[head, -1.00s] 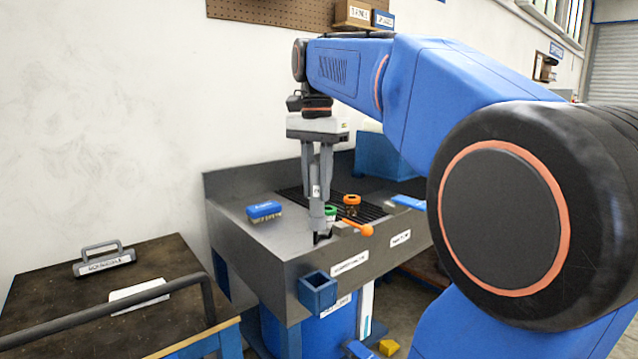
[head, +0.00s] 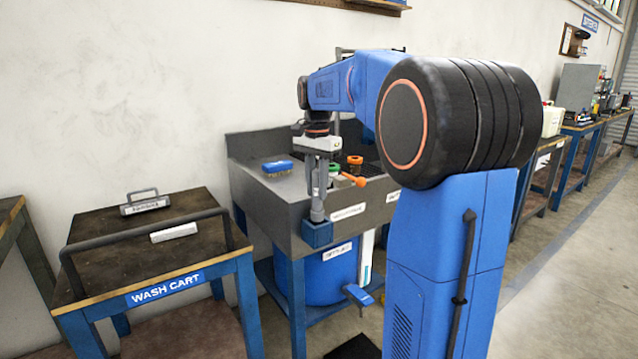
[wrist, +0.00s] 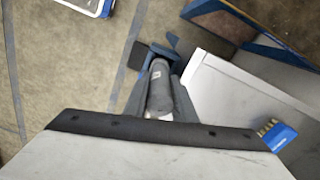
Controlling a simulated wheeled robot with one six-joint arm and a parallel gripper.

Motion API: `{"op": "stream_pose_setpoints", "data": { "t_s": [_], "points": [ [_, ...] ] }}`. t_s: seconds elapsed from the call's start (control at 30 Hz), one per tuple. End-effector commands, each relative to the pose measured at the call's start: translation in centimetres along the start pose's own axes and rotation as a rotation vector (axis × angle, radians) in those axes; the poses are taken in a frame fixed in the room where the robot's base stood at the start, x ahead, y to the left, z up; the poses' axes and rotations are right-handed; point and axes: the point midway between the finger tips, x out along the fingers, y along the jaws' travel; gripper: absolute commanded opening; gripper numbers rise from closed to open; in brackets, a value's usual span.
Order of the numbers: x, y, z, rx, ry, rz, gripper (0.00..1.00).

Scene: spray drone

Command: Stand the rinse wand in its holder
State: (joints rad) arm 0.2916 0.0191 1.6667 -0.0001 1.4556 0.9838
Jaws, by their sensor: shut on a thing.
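The rinse wand (head: 317,213) is a grey tube held upright in my gripper (head: 318,187). The gripper is shut on it, pointing down, at the front left of the sink. The holder (head: 317,236) is a blue square socket on the sink's front face. The wand's lower end lines up with the socket's mouth; I cannot tell how far it is inside. In the wrist view the wand (wrist: 159,92) stands between the fingers, with blue parts beyond its end.
A blue drum (head: 325,275) stands below. The wash cart (head: 130,245) is at left. Open floor lies at right.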

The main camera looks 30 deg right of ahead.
Motion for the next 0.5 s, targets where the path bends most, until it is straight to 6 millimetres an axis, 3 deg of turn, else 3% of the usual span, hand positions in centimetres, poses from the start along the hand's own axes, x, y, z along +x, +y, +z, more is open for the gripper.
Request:
{"op": "stream_pose_setpoints", "data": {
  "t_s": [0.5],
  "points": [
    [3.2, 0.1, 0.0, 0.000, -0.001, 0.001, 0.00]
  ]
}}
